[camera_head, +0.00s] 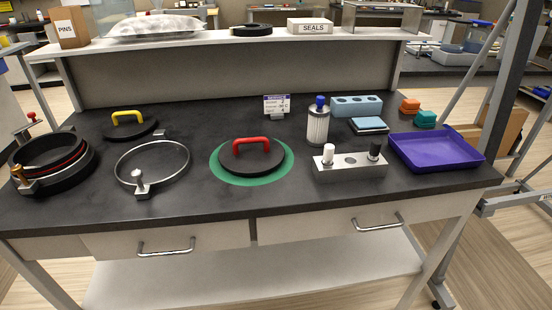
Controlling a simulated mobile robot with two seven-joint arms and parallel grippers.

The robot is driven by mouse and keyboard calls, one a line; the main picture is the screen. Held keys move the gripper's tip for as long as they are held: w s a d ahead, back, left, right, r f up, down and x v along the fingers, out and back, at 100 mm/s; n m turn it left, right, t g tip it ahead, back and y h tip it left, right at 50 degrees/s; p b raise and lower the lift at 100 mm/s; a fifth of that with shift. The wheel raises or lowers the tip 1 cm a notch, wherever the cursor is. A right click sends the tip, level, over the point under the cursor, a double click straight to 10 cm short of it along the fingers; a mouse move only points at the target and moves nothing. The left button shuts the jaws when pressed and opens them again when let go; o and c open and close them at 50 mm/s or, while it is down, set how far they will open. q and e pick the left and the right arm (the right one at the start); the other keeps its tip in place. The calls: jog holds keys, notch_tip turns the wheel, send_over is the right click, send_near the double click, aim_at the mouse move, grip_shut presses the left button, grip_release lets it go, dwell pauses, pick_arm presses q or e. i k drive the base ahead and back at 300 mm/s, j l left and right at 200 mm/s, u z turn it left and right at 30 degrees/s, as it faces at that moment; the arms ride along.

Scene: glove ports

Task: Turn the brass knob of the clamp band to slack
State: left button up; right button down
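The clamp band's brass knob (17,172) is at the far left of the bench. It stands on a small metal block (28,187) at the front left of a black round port (75,177) with a red ring inside. How tight the band is cannot be told from here. A separate loose silver ring (187,165) with a pale knob (138,177) lies on the bench to the right of the port. Neither of my grippers is in view.
A black lid with a yellow handle (127,115) lies behind the silver ring. A lid with a red handle (251,143) rests on a green disc (222,175).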

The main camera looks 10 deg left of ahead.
aim_at(18, 170)
jog(key=u, duration=1.6)
